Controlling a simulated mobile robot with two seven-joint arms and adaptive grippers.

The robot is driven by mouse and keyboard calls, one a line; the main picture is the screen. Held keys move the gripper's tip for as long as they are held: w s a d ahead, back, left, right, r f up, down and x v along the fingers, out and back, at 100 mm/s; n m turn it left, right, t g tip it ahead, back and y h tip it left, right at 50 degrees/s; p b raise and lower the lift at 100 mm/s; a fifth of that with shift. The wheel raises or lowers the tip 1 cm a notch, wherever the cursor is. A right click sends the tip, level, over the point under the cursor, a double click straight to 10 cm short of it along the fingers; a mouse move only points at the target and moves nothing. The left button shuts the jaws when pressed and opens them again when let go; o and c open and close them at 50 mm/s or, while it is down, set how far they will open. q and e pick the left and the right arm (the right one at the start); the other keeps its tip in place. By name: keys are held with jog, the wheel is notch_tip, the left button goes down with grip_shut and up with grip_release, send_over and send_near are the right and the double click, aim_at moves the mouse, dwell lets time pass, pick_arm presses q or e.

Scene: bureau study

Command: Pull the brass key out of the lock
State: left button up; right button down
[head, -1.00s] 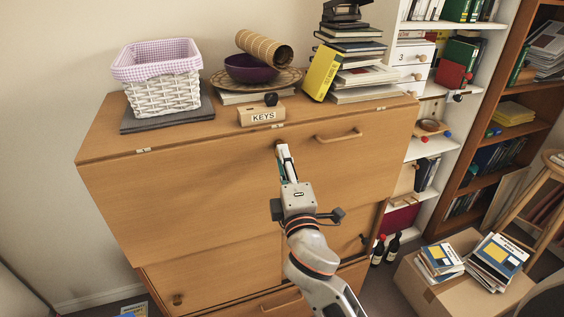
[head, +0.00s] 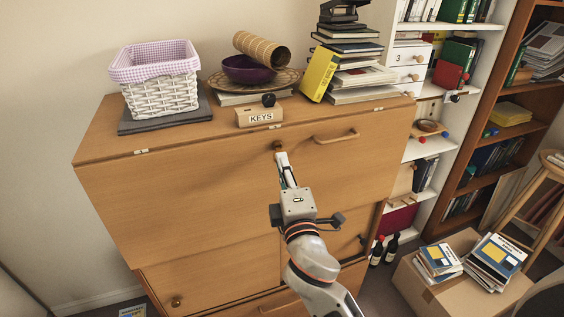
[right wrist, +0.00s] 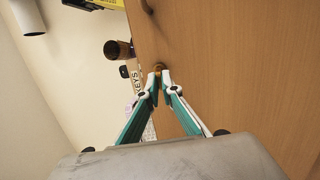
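The lock (head: 278,145) is a small dark brass round on the upper front of the wooden bureau (head: 190,190). My right gripper (head: 281,156) is just in front of and below it, a short way off the wood. In the right wrist view its fingertips (right wrist: 158,76) come nearly together on the small brass key (right wrist: 158,68). The key is mostly hidden by the tips, and I cannot tell whether its shaft is still inside the lock. My left gripper is in neither view.
On the bureau top stand a KEYS block (head: 259,117), a white basket (head: 160,85), a purple bowl (head: 247,69) and stacked books (head: 355,75). A bureau handle (head: 337,137) sticks out right of the lock. A carton (head: 440,290) with books stands at lower right.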

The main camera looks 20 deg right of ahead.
jog(key=shift+b+v, duration=0.5)
jog(key=shift+v, duration=1.95)
